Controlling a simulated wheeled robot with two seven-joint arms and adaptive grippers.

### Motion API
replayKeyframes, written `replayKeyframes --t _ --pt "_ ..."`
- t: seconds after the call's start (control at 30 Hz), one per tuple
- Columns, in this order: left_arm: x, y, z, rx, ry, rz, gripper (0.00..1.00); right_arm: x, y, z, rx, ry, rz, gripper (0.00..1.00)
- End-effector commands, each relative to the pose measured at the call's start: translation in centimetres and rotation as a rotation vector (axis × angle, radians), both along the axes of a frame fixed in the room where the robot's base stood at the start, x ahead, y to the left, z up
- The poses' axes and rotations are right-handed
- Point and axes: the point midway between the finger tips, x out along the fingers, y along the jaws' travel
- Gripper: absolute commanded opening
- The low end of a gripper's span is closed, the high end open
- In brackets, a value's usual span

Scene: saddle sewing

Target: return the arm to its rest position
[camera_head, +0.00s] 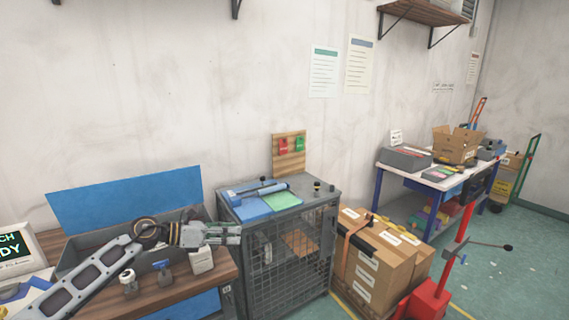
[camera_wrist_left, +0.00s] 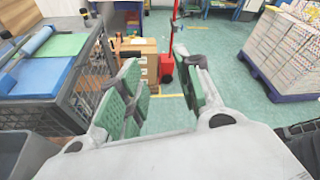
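My left arm reaches in from the left in the head view, and my left gripper (camera_head: 236,234) points right, above the right end of the wooden bench and beside the cage cabinet. In the left wrist view my left gripper (camera_wrist_left: 160,85) shows its two green-padded fingers apart, with nothing between them. The floor and boxes show through the gap. My right gripper is in neither view.
A wire cage cabinet (camera_head: 285,262) with blue and green sheets on top stands right of the gripper. The wooden bench (camera_head: 190,292) below holds small items and a grey bin. Strapped cartons (camera_head: 375,262) stand right of the cabinet. A loaded pallet (camera_wrist_left: 285,50) stands across open floor.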

Motion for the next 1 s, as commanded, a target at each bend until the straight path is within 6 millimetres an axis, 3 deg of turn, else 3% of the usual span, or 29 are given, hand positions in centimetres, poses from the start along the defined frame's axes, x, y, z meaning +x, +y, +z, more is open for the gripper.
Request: replayKeyframes --t 0.2,0.43,0.73,1.0 --pt "-0.6 -3.8 1.7 -0.268 0.052 0.087 0.34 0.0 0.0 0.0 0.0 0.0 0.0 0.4" --pt "-1.0 -5.5 3.3 -0.546 0.143 0.206 0.34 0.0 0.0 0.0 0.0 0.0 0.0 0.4" --pt "-1.1 -4.8 4.0 -0.891 0.305 0.398 0.34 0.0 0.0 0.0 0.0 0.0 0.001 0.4" --pt "-1.5 -2.3 2.4 -1.176 0.485 0.606 0.34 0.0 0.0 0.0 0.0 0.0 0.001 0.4"
